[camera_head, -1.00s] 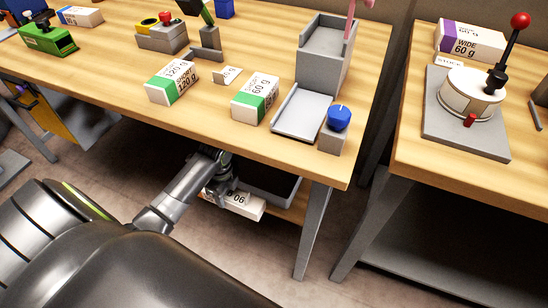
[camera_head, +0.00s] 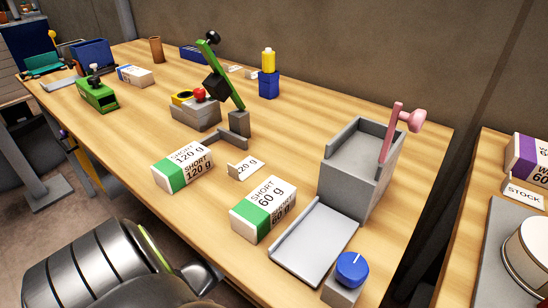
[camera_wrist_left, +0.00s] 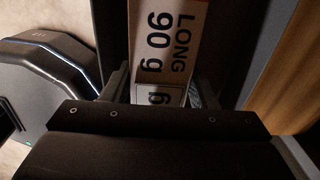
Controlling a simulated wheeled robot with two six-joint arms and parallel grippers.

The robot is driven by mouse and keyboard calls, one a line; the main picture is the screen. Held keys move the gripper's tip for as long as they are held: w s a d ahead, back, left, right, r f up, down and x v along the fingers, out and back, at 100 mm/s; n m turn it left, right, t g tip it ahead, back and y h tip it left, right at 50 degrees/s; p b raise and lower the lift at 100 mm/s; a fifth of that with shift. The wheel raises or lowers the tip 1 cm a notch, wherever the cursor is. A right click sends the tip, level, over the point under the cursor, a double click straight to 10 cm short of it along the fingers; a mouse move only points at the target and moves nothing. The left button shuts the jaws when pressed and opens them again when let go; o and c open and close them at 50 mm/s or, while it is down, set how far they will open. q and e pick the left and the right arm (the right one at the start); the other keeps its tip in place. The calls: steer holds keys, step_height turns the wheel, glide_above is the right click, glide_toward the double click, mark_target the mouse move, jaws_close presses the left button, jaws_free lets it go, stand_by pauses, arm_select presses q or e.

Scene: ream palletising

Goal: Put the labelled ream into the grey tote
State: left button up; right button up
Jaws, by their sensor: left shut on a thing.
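My left gripper (camera_wrist_left: 160,92) is shut on a white ream (camera_wrist_left: 165,45) with an orange-brown edge, printed "LONG 90 g", in the left wrist view. The ream extends away from the jaws, and its far end is cut off by the frame. Dark surfaces flank it on both sides; I cannot tell whether they belong to the grey tote. The tote cannot be made out for certain in either current view. In the head view the left gripper and held ream are out of sight, below the table edge. My right gripper is not in view.
On the wooden table (camera_head: 300,118) stand two green-banded reams, "SHORT 120 g" (camera_head: 183,167) and "SHORT 60 g" (camera_head: 264,210). A grey open-topped box (camera_head: 350,185), grey tray (camera_head: 312,243) and blue knob (camera_head: 352,268) are at the right. A second table (camera_head: 462,225) stands across a gap.

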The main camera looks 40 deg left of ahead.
arm_select(q)
steer(key=shift+f, duration=0.85)
step_height(320, 180, down, 4)
steer(key=shift+f+b, duration=0.1)
steer(key=shift+b, duration=0.85)
steer(key=shift+w+f, duration=0.1)
steer(key=shift+f, duration=0.1)
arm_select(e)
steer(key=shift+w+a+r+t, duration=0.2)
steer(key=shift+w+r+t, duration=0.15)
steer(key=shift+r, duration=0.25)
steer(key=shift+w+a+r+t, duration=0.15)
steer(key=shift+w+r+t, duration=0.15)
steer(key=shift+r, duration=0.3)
arm_select(q)
steer(key=shift+f, duration=0.15)
steer(key=o, duration=1.3)
steer(key=shift+o, duration=0.2)
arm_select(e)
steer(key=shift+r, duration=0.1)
